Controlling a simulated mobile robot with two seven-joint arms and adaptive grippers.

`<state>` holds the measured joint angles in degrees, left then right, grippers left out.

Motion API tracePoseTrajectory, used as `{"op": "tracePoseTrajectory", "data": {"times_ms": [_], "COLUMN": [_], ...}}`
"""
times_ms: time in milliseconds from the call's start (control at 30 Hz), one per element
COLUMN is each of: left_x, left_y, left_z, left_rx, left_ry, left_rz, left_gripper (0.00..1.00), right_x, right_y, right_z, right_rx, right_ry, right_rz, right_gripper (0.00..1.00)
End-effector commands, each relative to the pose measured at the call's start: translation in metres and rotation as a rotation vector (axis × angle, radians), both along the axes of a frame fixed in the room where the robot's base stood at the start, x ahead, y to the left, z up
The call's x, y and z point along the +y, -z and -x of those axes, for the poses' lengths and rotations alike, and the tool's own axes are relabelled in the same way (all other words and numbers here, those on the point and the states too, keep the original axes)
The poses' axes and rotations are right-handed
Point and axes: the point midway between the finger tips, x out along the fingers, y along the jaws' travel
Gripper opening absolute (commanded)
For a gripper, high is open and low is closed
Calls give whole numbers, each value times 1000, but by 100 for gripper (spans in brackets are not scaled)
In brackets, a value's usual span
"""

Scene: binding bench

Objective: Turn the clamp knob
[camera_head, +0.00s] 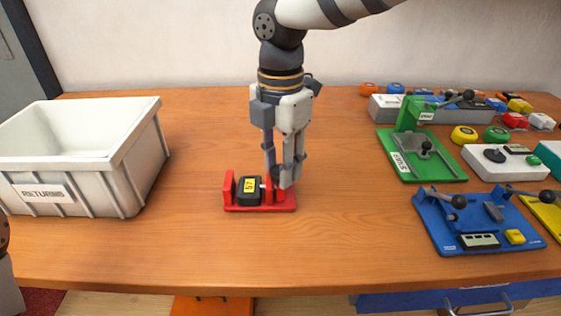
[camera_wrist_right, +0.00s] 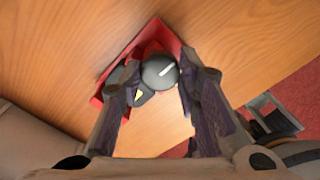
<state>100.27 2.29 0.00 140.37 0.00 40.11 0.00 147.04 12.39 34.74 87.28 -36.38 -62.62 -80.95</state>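The red clamp (camera_head: 282,205) stands on the wooden bench and holds a black block with a yellow label (camera_head: 249,184) between its uprights. Its knob is mostly hidden in the head view. In the right wrist view the knob (camera_wrist_right: 158,72) is a dark round face with a white line, in front of the red clamp base (camera_wrist_right: 103,98). My right gripper (camera_head: 281,176) points down at the clamp's right end. In the right wrist view its fingers (camera_wrist_right: 161,76) lie on both sides of the knob; whether they touch it is unclear.
A white RETURNS bin (camera_head: 141,148) stands on the left. A green fixture (camera_head: 400,172), a blue fixture (camera_head: 440,240) and a white box (camera_head: 480,165) stand on the right, with several small coloured items behind. The bench around the clamp is clear.

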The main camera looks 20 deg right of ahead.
Motion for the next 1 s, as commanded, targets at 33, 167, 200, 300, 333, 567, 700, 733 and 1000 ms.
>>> {"op": "tracePoseTrajectory", "data": {"times_ms": [33,167,200,300,333,567,700,733,1000], "left_x": [0,0,0,0,0,0,0,0,0], "left_y": [0,0,0,-1,-2,-9,-15,-16,-20], "left_z": [0,0,0,-1,-2,-10,-16,-17,-22], "left_rx": [0,0,-1,-5,-7,-36,-58,-63,-81], "left_ry": [0,0,0,0,0,0,0,0,-1], "left_rz": [0,0,0,0,0,0,0,-1,0], "left_gripper": [16,16,16,16,16,16,16,16,16], "right_x": [0,0,0,0,0,0,0,0,0], "right_y": [0,0,0,-1,-1,-3,-3,-3,-1], "right_z": [0,0,0,0,0,1,1,1,1], "right_rx": [1,1,1,0,-1,-2,-5,-4,1], "right_ry": [0,0,2,15,22,138,258,286,543], "right_rz": [0,0,0,1,2,2,1,2,1], "right_gripper": [4,2,2,2,2,2,2,2,2]}}
